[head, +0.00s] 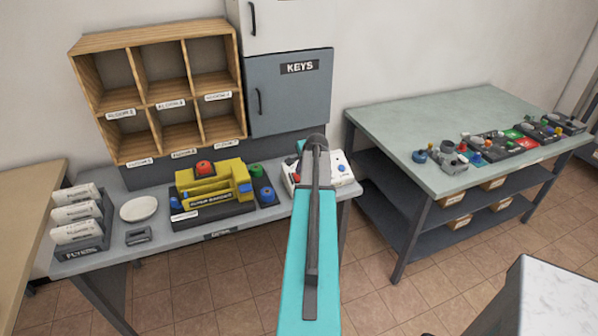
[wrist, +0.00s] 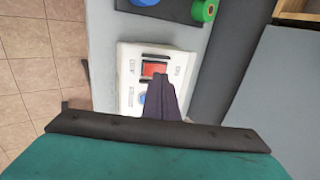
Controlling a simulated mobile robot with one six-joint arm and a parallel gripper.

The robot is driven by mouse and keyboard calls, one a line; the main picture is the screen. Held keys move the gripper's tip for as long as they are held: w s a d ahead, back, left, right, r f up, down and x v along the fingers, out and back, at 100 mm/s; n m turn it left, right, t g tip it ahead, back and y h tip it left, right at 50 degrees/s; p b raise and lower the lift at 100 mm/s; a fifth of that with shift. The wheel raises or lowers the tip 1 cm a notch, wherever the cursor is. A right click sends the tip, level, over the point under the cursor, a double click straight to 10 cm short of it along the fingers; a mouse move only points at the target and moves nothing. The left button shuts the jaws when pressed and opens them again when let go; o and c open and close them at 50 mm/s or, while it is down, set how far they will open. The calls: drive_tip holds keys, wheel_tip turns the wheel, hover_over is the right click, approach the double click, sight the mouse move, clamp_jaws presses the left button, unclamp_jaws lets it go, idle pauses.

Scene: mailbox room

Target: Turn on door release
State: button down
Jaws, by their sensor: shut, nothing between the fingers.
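A white control box (head: 345,174) sits at the right end of the grey table in the head view, partly hidden behind my arm. It also shows in the wrist view (wrist: 128,92), with a red rocker switch (wrist: 153,69) in a dark frame, a blue button (wrist: 141,99) and small labels that I cannot read for certain. My gripper (wrist: 160,76) is shut and empty, its dark fingertips over the lower right edge of the red switch. I cannot tell whether they touch it. In the head view my gripper (head: 316,140) covers the middle of the box.
A yellow device (head: 215,186) with a red button stands left of the box, beside a dark panel with green and blue knobs (head: 267,194). A grey KEYS cabinet (head: 290,95) and wooden pigeonholes (head: 125,95) stand behind. A green-topped table (head: 420,125) with small controls is at right.

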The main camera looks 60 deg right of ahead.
drive_tip(key=s+a+r+b, duration=0.2)
drive_tip(key=s+r+b, duration=0.1)
drive_tip(key=r, duration=0.6)
drive_tip(key=shift+r, duration=0.3)
idle(0.3)
drive_tip(key=shift+s, duration=0.1)
idle(0.3)
